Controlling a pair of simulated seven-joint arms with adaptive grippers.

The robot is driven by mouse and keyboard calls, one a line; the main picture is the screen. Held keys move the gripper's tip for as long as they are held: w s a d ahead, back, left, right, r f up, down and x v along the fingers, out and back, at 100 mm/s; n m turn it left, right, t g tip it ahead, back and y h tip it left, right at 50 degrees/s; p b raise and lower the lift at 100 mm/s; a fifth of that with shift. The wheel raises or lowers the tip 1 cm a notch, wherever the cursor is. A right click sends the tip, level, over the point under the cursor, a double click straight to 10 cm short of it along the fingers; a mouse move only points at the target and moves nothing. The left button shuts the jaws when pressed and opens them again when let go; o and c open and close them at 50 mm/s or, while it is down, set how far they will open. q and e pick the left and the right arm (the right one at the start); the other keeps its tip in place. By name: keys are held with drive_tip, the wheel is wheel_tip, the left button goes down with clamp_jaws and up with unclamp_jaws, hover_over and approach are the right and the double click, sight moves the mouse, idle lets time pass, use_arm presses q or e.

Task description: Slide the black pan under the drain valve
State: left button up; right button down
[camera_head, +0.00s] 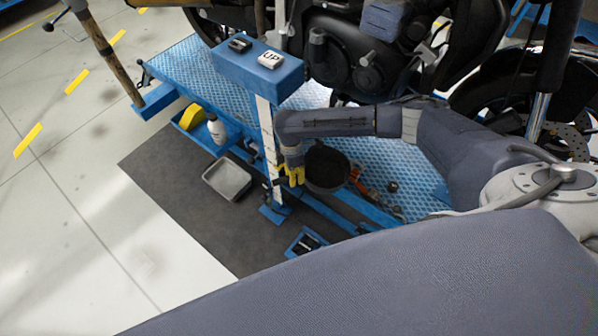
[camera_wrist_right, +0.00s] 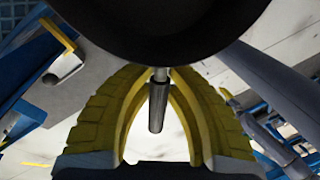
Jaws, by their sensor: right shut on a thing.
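The round black pan (camera_head: 326,168) is over the near edge of the blue diamond-plate platform (camera_head: 378,160), below the motorcycle engine (camera_head: 362,62). I cannot tell whether it rests on the plate. My right gripper (camera_head: 293,175), with yellow fingers, is at the pan's left side. In the right wrist view the pan's dark underside or wall (camera_wrist_right: 160,25) fills the top, and the gripper (camera_wrist_right: 160,78) is shut around a thin metal handle (camera_wrist_right: 158,105) below it. I cannot make out the drain valve. My left gripper is not in view.
A blue post with a box top (camera_head: 258,72) stands just left of my right gripper. A grey tray (camera_head: 227,179), a white bottle (camera_head: 216,130) and small orange parts (camera_head: 366,192) lie nearby. A small blue tray (camera_head: 306,243) is on the dark mat (camera_head: 165,175).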

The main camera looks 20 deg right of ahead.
drive_tip(key=shift+w+d+f+n+h, duration=0.2)
drive_tip(key=shift+w+d+f+n, duration=1.35)
drive_tip(key=shift+d, duration=1.15)
drive_tip(key=shift+w+d+f+n+h, duration=0.2)
drive_tip(key=shift+w+d+f+n, duration=0.85)
drive_tip(key=shift+w+d, duration=1.35)
drive_tip(key=shift+w+d+f+n+h, duration=0.2)
drive_tip(key=shift+w+d+f+n, duration=1.05)
drive_tip(key=shift+d, duration=1.75)
drive_tip(key=shift+w+f+m, duration=0.25)
drive_tip(key=shift+f+m, duration=0.1)
drive_tip(key=shift+f, duration=0.75)
drive_tip(key=c, duration=1.3)
unclamp_jaws()
